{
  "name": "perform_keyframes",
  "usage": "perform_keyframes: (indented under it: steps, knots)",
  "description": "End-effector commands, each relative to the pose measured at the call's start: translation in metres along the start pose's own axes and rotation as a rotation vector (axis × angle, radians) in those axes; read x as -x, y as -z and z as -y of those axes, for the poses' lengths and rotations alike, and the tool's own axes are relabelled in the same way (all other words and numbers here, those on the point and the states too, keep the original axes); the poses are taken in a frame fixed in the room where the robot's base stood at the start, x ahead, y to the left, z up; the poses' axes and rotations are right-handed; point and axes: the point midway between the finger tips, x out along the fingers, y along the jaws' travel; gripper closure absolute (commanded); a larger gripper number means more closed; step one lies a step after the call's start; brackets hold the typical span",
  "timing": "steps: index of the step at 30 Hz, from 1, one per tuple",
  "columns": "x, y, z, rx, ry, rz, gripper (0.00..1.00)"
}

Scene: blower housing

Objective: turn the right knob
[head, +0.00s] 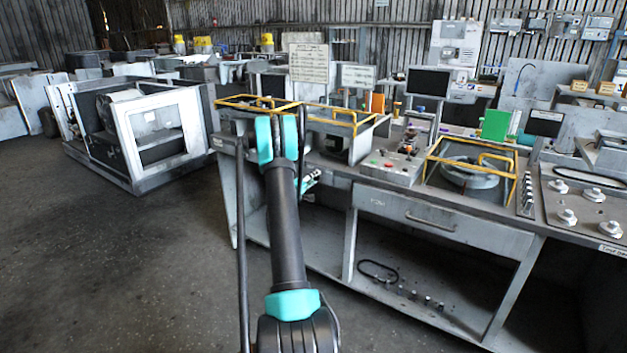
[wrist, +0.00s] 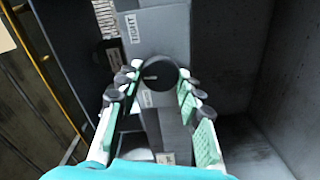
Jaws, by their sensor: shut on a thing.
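The knob (wrist: 158,73) is round and black with a pale pointer mark, on a narrow grey panel (wrist: 165,28) in the wrist view. A white label (wrist: 131,27) beside it seems to read RIGHT. My gripper (wrist: 158,85) has its two green-padded fingers on either side of the knob, shut on it. In the head view my gripper (head: 309,183) shows partly beside the bench's left end, behind my arm. The knob cannot be made out there.
A grey workbench (head: 445,222) with a drawer and yellow-railed openings fills the right. A grey wall (wrist: 235,50) stands close right of my fingers in the wrist view. A white-framed machine housing (head: 150,125) stands at left. The floor (head: 100,260) between is clear.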

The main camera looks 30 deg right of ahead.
Motion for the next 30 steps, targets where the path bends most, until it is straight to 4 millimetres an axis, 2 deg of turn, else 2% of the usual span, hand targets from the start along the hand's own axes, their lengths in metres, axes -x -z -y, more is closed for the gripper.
perform_keyframes:
  steps: [18,19,21,24,30]
  knots:
    - [0.0017,0.0002,0.0013,0.042,0.002,-0.001,0.93]
    - [0.0017,0.0003,0.0013,0.042,0.002,-0.001,0.63]
    - [0.0016,0.0002,0.0012,0.042,0.002,-0.001,0.54]
    - [0.0012,0.0002,0.001,0.042,0.001,-0.001,0.43]
    - [0.0007,0.0001,0.0006,0.042,0.001,0.0,0.43]
